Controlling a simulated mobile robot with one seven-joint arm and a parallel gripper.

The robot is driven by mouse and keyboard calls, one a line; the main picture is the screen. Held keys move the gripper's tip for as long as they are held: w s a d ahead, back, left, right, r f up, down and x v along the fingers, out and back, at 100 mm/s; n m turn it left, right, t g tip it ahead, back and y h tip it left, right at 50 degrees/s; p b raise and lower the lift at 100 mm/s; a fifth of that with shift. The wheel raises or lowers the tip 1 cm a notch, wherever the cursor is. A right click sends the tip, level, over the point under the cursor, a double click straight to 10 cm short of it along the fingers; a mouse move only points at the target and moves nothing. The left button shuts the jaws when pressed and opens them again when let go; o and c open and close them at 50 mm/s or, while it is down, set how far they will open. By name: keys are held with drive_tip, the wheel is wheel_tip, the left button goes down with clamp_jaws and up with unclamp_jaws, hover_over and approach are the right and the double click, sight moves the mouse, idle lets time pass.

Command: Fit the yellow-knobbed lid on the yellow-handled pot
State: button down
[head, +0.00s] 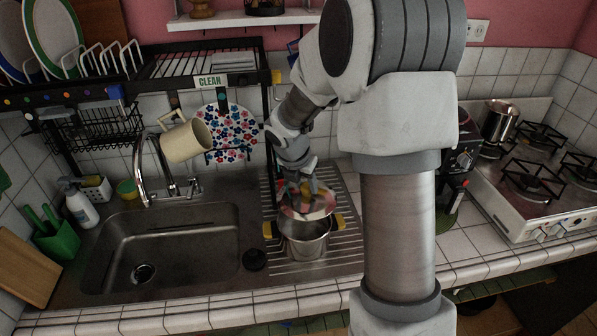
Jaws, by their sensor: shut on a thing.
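The steel pot (304,244) with yellow handles stands upright on the ribbed drainboard right of the sink. Its two handles stick out left and right. My gripper (304,187) reaches down from behind, over the pot, and is shut on the lid (310,211). The lid looks tilted and sits above the rear of the pot's opening. Part of the pot's dark inside shows below the lid's near edge. I cannot tell whether the lid touches the rim. The knob is mostly hidden between the fingers, with a little yellow or orange showing there.
A sink (175,245) with a tall tap (140,170) lies left of the pot. A black stopper (254,260) is near the pot's left. A dish rack (200,70) with a hanging mug (186,141) stands above. A stove (540,190) with another pot (499,122) is at right.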

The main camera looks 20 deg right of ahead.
sight(303, 200)
drive_tip(key=shift+s+a, duration=0.5)
wheel_tip(303, 200, down, 5)
drive_tip(key=b, duration=0.5)
drive_tip(key=shift+r, duration=0.1)
drive_tip(key=shift+f+b, duration=0.4)
drive_tip(key=shift+f, duration=0.3)
drive_tip(key=shift+f, duration=0.35)
drive_tip(key=shift+c, duration=1.9)
unclamp_jaws()
drive_tip(key=shift+r, duration=0.1)
drive_tip(key=p+v, duration=0.2)
drive_tip(key=v, duration=1.5)
